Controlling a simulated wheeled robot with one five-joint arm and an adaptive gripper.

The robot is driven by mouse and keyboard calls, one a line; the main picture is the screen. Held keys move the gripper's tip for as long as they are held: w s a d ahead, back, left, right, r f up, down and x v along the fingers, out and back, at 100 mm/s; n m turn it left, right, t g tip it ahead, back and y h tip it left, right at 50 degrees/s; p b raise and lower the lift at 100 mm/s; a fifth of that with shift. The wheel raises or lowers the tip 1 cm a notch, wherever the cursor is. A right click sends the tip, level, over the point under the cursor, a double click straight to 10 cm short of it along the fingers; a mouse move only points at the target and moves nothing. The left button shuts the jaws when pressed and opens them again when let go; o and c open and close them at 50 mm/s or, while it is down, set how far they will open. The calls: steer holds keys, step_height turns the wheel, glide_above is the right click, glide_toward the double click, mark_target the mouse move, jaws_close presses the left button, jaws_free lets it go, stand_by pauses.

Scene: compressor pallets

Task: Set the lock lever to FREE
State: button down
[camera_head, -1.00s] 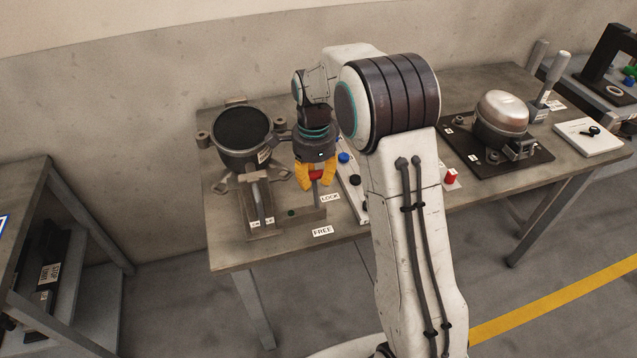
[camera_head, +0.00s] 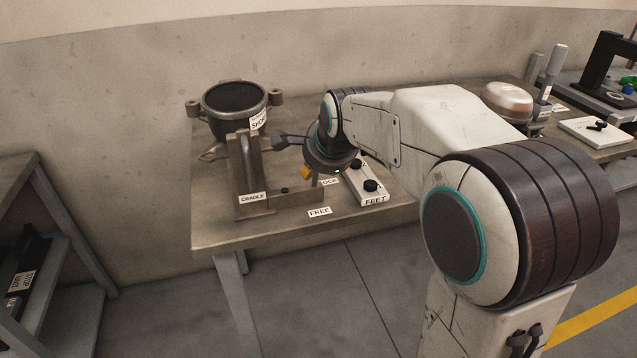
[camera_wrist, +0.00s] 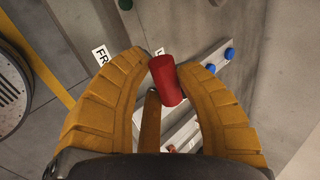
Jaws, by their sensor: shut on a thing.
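The lock lever has a red grip (camera_wrist: 171,80) on a thin stem. In the wrist view my gripper (camera_wrist: 165,72) is shut on the red grip, one yellow finger on each side. In the head view my gripper (camera_head: 307,173) is at the lever beside the cradle, mostly hidden by my wrist, which also hides the red grip. The LOCK label (camera_head: 329,181) lies close by the lever and is partly covered. The FREE label (camera_head: 319,211) lies nearer the table's front edge. Both labels show in part in the wrist view.
The CRADLE fixture (camera_head: 250,165) stands left of the lever. A dark open shell (camera_head: 236,122) is behind it. A FEET tray (camera_head: 375,199) with dark knobs is to the right. A domed metal compressor (camera_head: 506,101) stands farther right. The front left table top is clear.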

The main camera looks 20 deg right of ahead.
steer(key=shift+s+f+b, duration=0.4)
steer(key=shift+b, duration=0.35)
steer(key=shift+s+b, duration=0.2)
steer(key=shift+b, duration=0.1)
steer(key=c, duration=0.8)
jaws_free()
steer(key=shift+r, duration=0.1)
steer(key=v, duration=1.2)
steer(key=shift+s, duration=0.1)
